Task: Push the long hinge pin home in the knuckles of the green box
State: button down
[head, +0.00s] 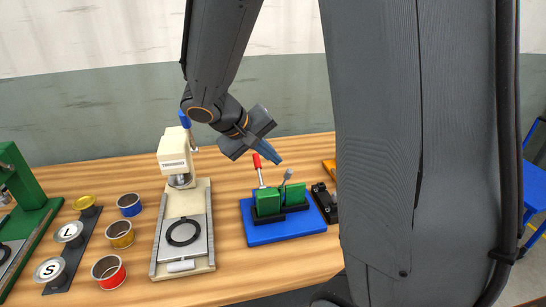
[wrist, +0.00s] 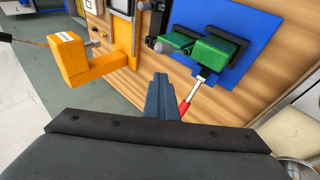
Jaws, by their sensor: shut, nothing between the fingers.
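The green box (head: 267,202) sits in a black holder on a blue plate (head: 262,234), with a second green part (head: 295,194) beside it. In the wrist view the green box (wrist: 218,51) lies beyond my fingers, on the blue plate (wrist: 240,22). My gripper (head: 277,160) is above and behind the green parts, its blue fingers shut, empty and apart from them. It also shows in the wrist view (wrist: 163,82). A grey piece with a rounded head (head: 288,174) stands by the green parts. I cannot tell whether it is the hinge pin, and the knuckles are not clear.
A red-handled lever (head: 257,166) rises by the box, close to my fingers in the wrist view (wrist: 186,108). A black block (head: 324,201) is right of the plate. A cream press (head: 178,160) and several tins (head: 120,235) stand left. An orange fixture (wrist: 75,62) is left in the wrist view.

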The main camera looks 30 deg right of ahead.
jog(key=shift+w+a+n+t+b, duration=0.15)
jog(key=shift+n+t+b, duration=0.5)
jog(key=shift+n, duration=0.9)
jog(key=shift+w+n+t+b, duration=0.2)
jog(key=shift+n+t+b, duration=0.45)
jog(key=shift+n, duration=0.95)
jog(key=shift+w+a+n+t+b, duration=0.15)
jog(key=shift+n+t+b, duration=0.5)
jog(key=shift+n, duration=0.9)
jog(key=shift+f+b, duration=0.8)
jog(key=shift+r, duration=0.15)
jog(key=shift+r+p, duration=0.75)
jog(key=shift+r, duration=0.2)
jog(key=shift+f+b, duration=0.8)
jog(key=shift+b, duration=0.1)
jog(key=c, duration=2)
grip_release()
jog(key=shift+c, duration=0.2)
